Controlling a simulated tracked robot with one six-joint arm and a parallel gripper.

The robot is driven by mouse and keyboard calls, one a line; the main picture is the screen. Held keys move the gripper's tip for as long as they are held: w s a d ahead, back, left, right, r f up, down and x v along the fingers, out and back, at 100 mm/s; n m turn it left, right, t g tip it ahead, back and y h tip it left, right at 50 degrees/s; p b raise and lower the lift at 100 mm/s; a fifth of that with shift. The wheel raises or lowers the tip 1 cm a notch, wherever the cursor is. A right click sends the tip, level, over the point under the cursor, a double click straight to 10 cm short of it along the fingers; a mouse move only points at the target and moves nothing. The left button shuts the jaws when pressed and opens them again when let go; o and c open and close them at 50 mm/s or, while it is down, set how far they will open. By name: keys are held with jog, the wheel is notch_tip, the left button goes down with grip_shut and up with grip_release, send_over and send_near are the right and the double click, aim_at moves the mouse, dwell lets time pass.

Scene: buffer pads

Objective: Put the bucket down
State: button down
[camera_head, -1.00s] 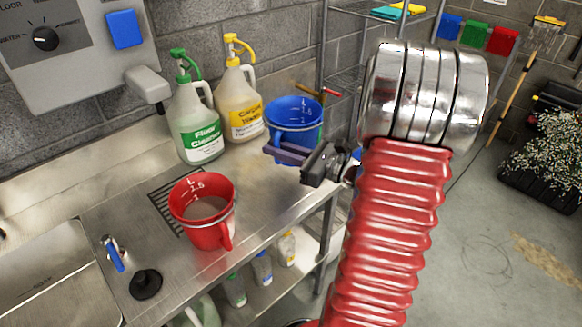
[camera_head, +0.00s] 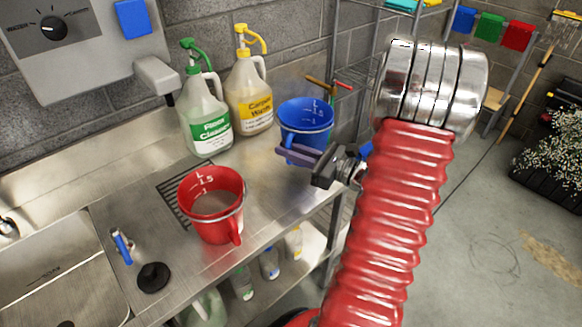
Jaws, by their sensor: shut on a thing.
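A blue bucket (camera_head: 305,113) with white scale marks is upright over the back right end of the steel counter (camera_head: 262,190). My gripper (camera_head: 293,153) is in front of it, shut on it at its near side, where a handle is mostly hidden by the jaws. The bucket's underside is partly covered by the gripper, so I cannot tell whether it touches the counter. A red bucket (camera_head: 212,203) with similar marks stands on the counter to the left, apart from my gripper.
A green-topped cleaner jug (camera_head: 207,118) and a yellow-topped jug (camera_head: 249,100) stand behind, close to the blue bucket's left. A sink (camera_head: 45,255) is at the left. A wire rack (camera_head: 352,45) stands behind at the right. Bare counter lies between the two buckets.

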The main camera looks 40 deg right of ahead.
jog(key=shift+f, duration=1.1)
jog(key=shift+f, duration=2.05)
jog(key=c, duration=1.8)
grip_release()
jog(key=shift+o, duration=0.2)
jog(key=v, duration=1.2)
